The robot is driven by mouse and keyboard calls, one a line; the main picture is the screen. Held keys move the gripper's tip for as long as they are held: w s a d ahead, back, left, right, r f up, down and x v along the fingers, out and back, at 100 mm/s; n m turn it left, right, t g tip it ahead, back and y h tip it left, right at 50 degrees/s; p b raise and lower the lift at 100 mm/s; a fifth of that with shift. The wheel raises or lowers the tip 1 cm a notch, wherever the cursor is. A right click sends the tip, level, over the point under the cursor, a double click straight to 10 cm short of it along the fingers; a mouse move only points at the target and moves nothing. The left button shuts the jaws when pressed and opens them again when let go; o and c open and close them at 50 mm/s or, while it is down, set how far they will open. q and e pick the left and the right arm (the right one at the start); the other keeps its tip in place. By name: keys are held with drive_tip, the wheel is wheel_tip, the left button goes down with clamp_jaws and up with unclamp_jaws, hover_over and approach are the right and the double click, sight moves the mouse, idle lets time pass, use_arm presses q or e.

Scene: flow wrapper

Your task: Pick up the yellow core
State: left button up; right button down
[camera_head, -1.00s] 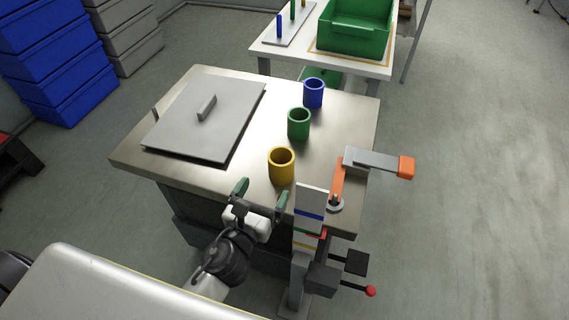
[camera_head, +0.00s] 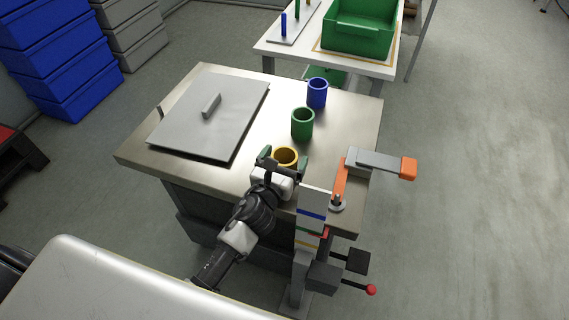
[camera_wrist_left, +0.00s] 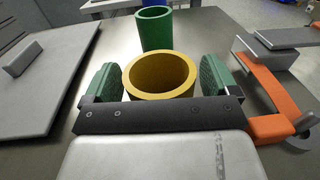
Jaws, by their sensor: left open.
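The yellow core (camera_head: 286,154) is a hollow cylinder standing upright on the metal table. My left gripper (camera_head: 284,158) is open, with a green finger pad on each side of the core. In the left wrist view the yellow core (camera_wrist_left: 160,75) sits between the two pads of the left gripper (camera_wrist_left: 159,80), with a small gap visible on each side. The core's lower part is hidden behind the gripper in the head view. My right gripper is not in view.
A green core (camera_head: 302,123) and a blue core (camera_head: 317,93) stand behind the yellow one. A grey plate with a handle (camera_head: 240,110) lies to the left. An orange and grey lever (camera_head: 380,160) is at the right. A white table (camera_head: 290,52) with a green bin stands beyond.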

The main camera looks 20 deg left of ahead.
use_arm(q)
drive_tip(key=c, duration=1)
drive_tip(key=shift+r, duration=0.1)
